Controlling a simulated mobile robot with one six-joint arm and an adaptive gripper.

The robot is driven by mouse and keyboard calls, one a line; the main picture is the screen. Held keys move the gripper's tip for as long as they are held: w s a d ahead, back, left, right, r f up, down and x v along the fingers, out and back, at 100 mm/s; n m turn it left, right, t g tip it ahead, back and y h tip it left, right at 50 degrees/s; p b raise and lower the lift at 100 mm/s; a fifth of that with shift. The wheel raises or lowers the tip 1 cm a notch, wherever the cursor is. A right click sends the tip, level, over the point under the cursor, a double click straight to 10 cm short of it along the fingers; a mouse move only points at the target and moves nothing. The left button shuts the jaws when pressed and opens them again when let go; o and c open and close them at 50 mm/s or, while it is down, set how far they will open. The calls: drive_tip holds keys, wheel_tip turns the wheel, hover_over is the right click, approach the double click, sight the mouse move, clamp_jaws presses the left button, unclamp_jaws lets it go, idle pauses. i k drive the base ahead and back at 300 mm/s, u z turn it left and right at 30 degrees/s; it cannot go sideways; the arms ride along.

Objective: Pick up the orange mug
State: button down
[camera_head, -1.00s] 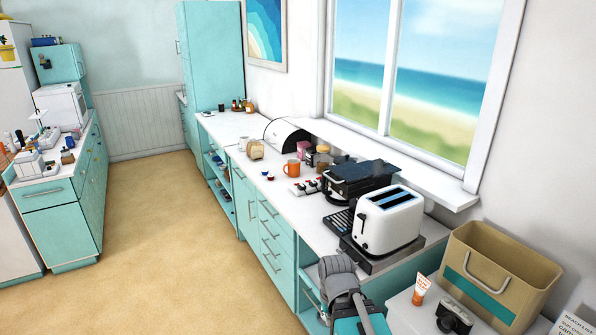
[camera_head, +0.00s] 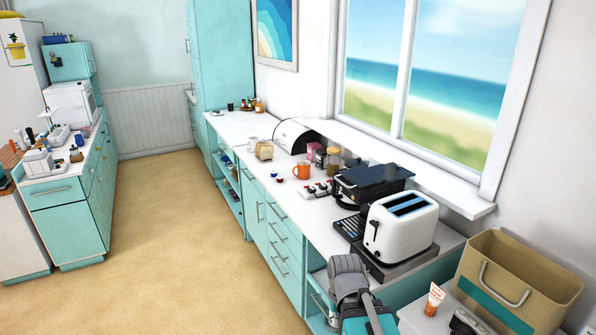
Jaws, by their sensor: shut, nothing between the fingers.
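The orange mug (camera_head: 301,171) stands upright on the white counter (camera_head: 238,128) under the window. A pink item (camera_head: 313,151) and a dark jar (camera_head: 321,158) stand just behind it and to its right. Two small pods, one blue and one red, lie on the counter in front of it. Part of my arm shows at the bottom of the view, well nearer than the mug. My gripper and its fingertips are not in view.
A white toaster (camera_head: 401,225) and a black grill (camera_head: 370,184) stand on the counter nearer than the mug. A bread bin (camera_head: 293,137) and a toast-shaped item (camera_head: 265,150) are beyond it. A tan bin (camera_head: 510,280) is at right. The floor (camera_head: 180,240) at left is clear.

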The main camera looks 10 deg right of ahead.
sight(301, 171)
drive_tip(key=z, duration=0.05)
drive_tip(key=i, duration=0.85)
drive_tip(key=u, duration=1.55)
drive_tip(key=i, duration=1.35)
drive_tip(key=z, duration=0.05)
